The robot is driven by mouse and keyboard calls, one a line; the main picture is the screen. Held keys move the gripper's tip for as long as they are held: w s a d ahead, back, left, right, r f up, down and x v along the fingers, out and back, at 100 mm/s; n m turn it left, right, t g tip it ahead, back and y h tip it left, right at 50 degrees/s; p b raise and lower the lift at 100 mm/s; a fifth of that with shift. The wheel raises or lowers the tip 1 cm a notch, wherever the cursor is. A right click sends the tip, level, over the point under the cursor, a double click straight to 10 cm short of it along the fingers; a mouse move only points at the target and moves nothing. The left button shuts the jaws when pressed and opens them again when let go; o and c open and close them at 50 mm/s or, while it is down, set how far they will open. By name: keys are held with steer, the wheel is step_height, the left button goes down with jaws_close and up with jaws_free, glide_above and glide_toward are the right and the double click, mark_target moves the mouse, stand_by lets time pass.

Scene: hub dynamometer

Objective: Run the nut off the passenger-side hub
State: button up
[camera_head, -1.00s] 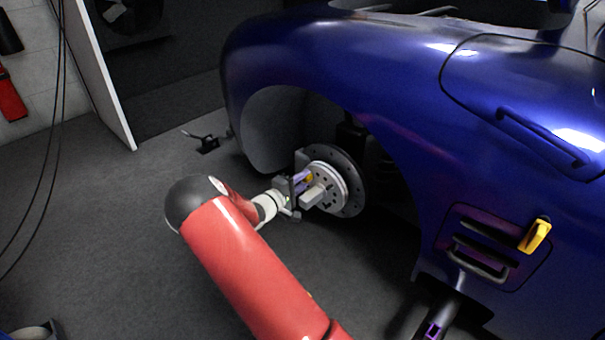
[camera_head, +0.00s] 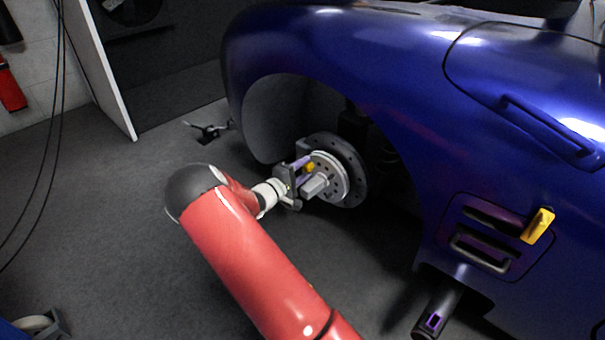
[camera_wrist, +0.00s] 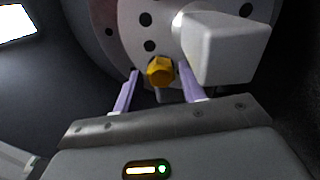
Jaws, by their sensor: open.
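The hub (camera_head: 334,178) with its brake disc sits in the wheel arch of the blue car. A yellow hex nut (camera_wrist: 160,71) is on the hub face, beside a grey block-shaped part (camera_wrist: 225,46) that sticks out from the hub. The nut also shows in the head view (camera_head: 309,168). My gripper (camera_wrist: 158,78) is open, its two lilac fingers pointing at the hub face. The nut appears between the fingertips in the wrist view, with gaps on both sides; I cannot tell how deep the fingers reach around it.
The blue car body (camera_head: 400,90) rises above and to the right of my arm. A yellow piece (camera_head: 538,226) sits on its side vent. A small dark stand (camera_head: 206,131) is on the floor behind.

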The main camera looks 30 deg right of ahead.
steer(key=m+b, duration=0.3)
steer(key=b, duration=0.2)
steer(key=shift+f+m+b, duration=0.3)
steer(key=shift+f+m, duration=0.05)
steer(key=shift+m, duration=0.05)
steer(key=m, duration=0.2)
steer(key=shift+r+m, duration=0.25)
steer(key=shift+m, duration=0.05)
steer(key=m, duration=0.3)
steer(key=shift+s, duration=0.1)
steer(key=m, duration=1.3)
steer(key=shift+s+d, duration=0.1)
jaws_close()
steer(key=n, duration=0.3)
steer(key=shift+s+f+n, duration=0.1)
steer(key=shift+n, duration=0.2)
steer(key=shift+v, duration=3)
